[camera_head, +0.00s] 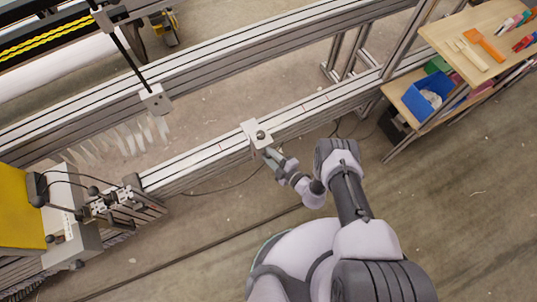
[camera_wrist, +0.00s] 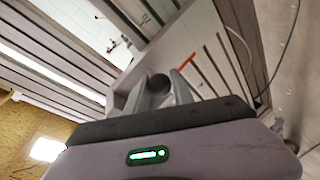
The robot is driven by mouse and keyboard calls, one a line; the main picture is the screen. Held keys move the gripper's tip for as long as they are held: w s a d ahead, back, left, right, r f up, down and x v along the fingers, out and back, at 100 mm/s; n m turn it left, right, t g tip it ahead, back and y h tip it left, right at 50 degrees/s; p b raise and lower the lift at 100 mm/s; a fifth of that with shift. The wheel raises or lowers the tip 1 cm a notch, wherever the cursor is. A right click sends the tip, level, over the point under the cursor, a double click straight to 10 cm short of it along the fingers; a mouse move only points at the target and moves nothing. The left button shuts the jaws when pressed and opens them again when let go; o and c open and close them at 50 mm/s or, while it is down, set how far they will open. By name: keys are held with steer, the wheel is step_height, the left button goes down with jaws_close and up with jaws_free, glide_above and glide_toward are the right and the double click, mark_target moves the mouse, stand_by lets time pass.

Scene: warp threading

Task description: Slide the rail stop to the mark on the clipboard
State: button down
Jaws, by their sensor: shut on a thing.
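The rail stop (camera_head: 253,129) is a pale grey block with a dark round knob, seated on the near aluminium rail (camera_head: 205,155) around the middle of the head view. My gripper (camera_head: 270,154) reaches it from the near side. In the wrist view my gripper (camera_wrist: 160,90) has its two fingers on either side of the round knob, shut on the rail stop (camera_wrist: 124,88). A red line (camera_wrist: 187,62) shows beside the fingers in the wrist view. I cannot make out a clipboard.
A second long rail (camera_head: 235,65) runs behind, with a grey block (camera_head: 155,98) on a dark rod. A yellow machine (camera_head: 22,210) with a clamp fitting stands at left. A wooden shelf (camera_head: 480,35) with tools and a blue bin (camera_head: 430,92) stands at right.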

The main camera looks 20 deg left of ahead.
steer(key=shift+w+a+r, duration=0.1)
steer(key=shift+w+r, duration=0.05)
steer(key=c, duration=1.1)
jaws_free()
steer(key=p+v, duration=0.2)
steer(key=v, duration=1.5)
steer(key=shift+d, duration=0.25)
